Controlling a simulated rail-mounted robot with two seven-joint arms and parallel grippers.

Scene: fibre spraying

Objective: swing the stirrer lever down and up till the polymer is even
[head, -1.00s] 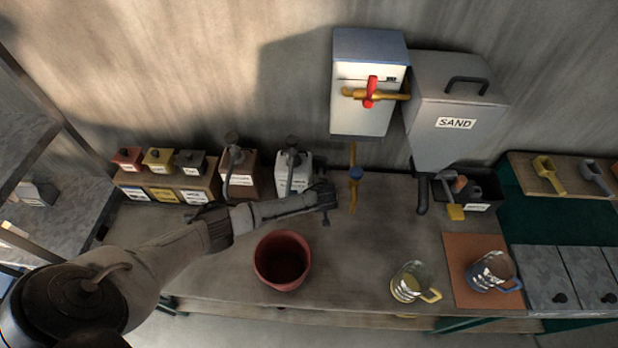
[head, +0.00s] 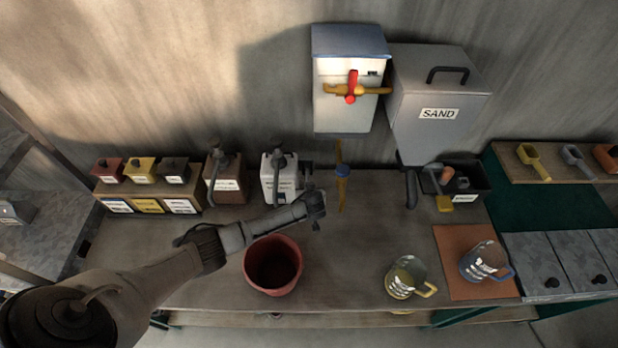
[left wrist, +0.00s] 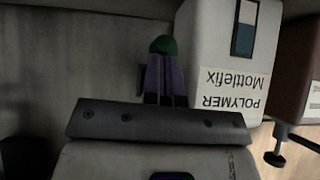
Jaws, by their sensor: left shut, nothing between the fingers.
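The white polymer container (head: 279,178) stands at the back of the bench. In the left wrist view its white body (left wrist: 215,40) carries a label reading POLYMER Mottlefix, upside down. A dark part, apparently the stirrer lever (head: 307,170), sticks out at its right side. My left gripper (head: 317,200) is in front and to the right of the container. In the left wrist view its fingers (left wrist: 165,75) are together and hold nothing. A green knob (left wrist: 163,45) shows at the fingertips; whether they touch it is unclear. The polymer inside is hidden. My right gripper is not in view.
A red bucket (head: 272,265) stands below my left forearm. A brown container (head: 225,180) is left of the polymer. The bench middle is clear.

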